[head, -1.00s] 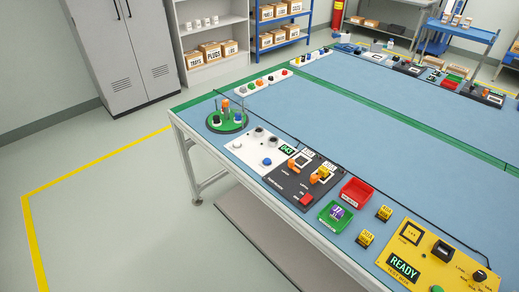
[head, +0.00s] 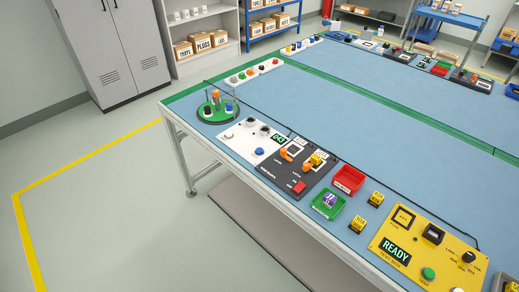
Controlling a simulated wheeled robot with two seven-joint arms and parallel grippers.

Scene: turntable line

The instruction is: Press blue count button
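The blue count button (head: 259,152) is a small round blue cap on the white panel (head: 236,140), near the table's front edge on the left. A small green-lit display (head: 278,139) on that panel appears to read 043. Dark round knobs sit behind the button. Neither of my grippers is in view, and nothing touches the button.
A green turntable (head: 204,116) with upright pieces stands left of the panel. To the right are a black fixture panel (head: 278,176), a red bin (head: 348,179), a green bin (head: 328,203) and a yellow READY panel (head: 411,223). The table's middle is clear.

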